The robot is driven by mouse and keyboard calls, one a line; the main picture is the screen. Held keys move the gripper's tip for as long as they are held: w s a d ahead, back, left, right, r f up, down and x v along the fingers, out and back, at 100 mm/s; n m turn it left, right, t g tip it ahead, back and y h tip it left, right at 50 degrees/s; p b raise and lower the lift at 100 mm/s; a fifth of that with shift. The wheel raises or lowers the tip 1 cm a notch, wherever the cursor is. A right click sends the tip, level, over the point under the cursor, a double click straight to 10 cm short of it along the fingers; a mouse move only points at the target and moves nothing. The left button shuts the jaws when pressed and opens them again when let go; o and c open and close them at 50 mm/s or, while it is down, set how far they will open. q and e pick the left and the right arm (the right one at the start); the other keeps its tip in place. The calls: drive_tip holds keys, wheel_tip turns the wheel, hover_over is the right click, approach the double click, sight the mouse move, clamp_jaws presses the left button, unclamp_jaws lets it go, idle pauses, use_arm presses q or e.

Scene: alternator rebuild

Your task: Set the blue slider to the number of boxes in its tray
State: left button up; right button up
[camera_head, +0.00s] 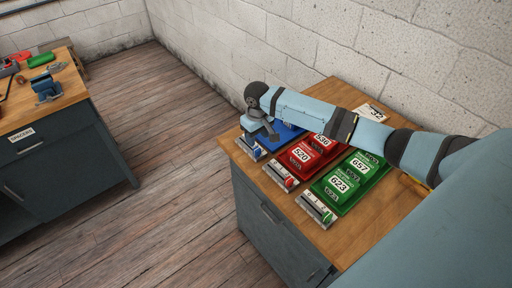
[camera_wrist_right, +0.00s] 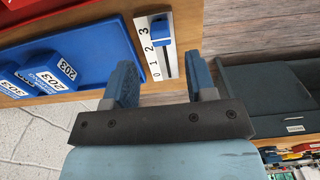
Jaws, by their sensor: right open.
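The blue slider (camera_wrist_right: 160,32) is a blue knob on a white track marked 0 to 3. In the right wrist view it sits towards the high end, near 2 and 3; I cannot tell the exact mark. In the head view my arm hides most of the blue tray (camera_head: 290,133). My right gripper (camera_wrist_right: 162,78) is open and empty, its fingers spread on either side of the track's 0 end. It also shows in the head view (camera_head: 262,132).
Beside it are a red tray with red boxes (camera_head: 302,154) and a green tray with green boxes (camera_head: 342,182), each with its own slider at the table's front edge. A card (camera_head: 376,114) lies behind. A second bench (camera_head: 60,110) stands left across open floor.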

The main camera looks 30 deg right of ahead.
sight(257, 149)
wheel_tip(257, 149, down, 7)
drive_tip(key=shift+r, duration=0.2)
